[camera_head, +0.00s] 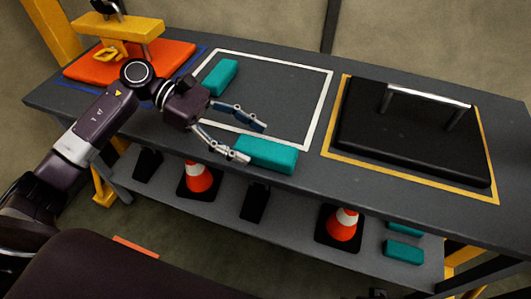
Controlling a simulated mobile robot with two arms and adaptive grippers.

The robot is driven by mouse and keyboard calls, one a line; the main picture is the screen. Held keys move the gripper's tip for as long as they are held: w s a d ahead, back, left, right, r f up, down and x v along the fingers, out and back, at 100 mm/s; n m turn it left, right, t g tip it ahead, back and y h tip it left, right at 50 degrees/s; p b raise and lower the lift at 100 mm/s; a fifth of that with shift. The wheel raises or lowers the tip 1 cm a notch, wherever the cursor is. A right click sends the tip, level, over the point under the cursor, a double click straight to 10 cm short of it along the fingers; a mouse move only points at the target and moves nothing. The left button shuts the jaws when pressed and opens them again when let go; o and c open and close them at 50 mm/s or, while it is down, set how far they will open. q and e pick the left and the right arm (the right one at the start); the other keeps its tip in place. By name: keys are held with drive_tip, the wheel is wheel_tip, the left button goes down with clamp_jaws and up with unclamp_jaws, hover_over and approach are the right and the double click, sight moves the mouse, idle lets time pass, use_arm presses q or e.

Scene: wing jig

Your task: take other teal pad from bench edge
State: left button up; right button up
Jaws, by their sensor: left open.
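Two teal pads lie on the grey bench top. One teal pad (268,155) lies at the bench's front edge, at the lower side of the white outlined square. The other teal pad (221,77) lies at the upper left of the square. My left gripper (252,142) is open and its fingers point right. Its lower fingertip is at the left end of the front pad; I cannot tell whether they touch. Its upper finger is above and behind that end, with nothing held. My right gripper is not in view.
A black plate with a silver handle (429,97) stands in a yellow outline on the right. An orange plate (131,63) with a yellow fixture is at the back left. The lower shelf holds two traffic cones, one here (342,223), and more teal pads (404,251).

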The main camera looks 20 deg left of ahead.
sight(255, 144)
use_arm(q)
drive_tip(key=x, duration=0.5)
drive_tip(key=shift+w+a+f, duration=0.15)
drive_tip(key=shift+f, duration=0.1)
drive_tip(key=c, duration=1.2)
